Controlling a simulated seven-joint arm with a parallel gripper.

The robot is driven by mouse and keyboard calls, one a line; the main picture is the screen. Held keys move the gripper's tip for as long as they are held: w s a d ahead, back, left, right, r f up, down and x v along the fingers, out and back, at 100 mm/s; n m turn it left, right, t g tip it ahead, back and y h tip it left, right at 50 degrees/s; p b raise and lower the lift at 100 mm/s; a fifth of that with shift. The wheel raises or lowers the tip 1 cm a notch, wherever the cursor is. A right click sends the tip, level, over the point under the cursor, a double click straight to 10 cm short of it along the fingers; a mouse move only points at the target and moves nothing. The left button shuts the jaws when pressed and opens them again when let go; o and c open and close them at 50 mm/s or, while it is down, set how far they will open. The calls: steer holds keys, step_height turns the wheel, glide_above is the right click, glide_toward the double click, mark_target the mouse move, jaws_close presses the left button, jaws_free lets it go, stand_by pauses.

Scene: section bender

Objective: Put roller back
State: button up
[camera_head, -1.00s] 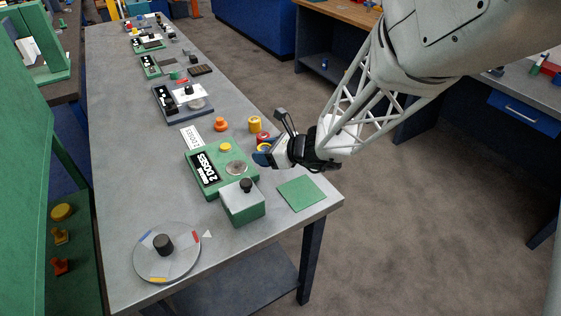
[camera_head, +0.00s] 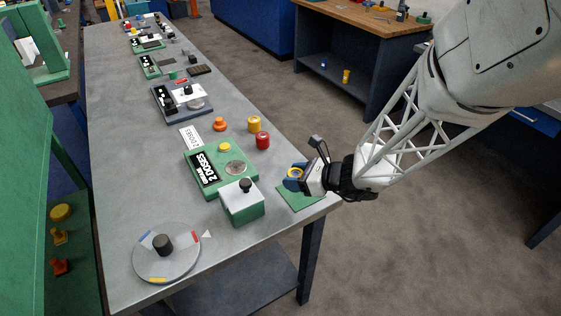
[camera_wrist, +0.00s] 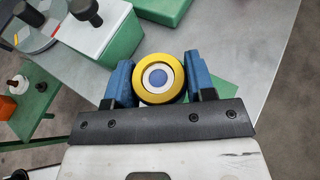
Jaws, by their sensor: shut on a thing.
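My gripper (camera_head: 294,177) is shut on a round roller (camera_wrist: 159,78) with a yellow rim, a white ring and a blue centre. In the wrist view the roller sits between the two blue fingers. Its yellow rim (camera_head: 295,172) also shows in the head view. The gripper holds it over or near the green square (camera_head: 299,198) at the table's right corner; I cannot tell whether it touches the square. Part of the square is hidden by the gripper.
A red cylinder (camera_head: 263,141) and a yellow cylinder (camera_head: 254,124) stand left of the gripper. The green "2 DOSES" unit (camera_head: 207,162), a green box with a white top (camera_head: 241,203) and a round dial (camera_head: 168,253) are on the table. The table edge (camera_head: 320,211) is close.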

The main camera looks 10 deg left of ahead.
steer(key=w+a, duration=0.2)
steer(key=w, duration=0.2)
steer(key=w+a+f, duration=0.1)
steer(key=w+a, duration=0.2)
steer(key=w, duration=0.2)
steer(key=w+a, duration=0.2)
steer(key=w, duration=0.3)
steer(key=shift+w+a+f, duration=0.1)
steer(key=shift+a+f, duration=0.1)
steer(key=shift+a, duration=0.15)
steer(key=shift+f, duration=1.8)
steer(key=shift+f, duration=0.1)
steer(key=o, duration=1.2)
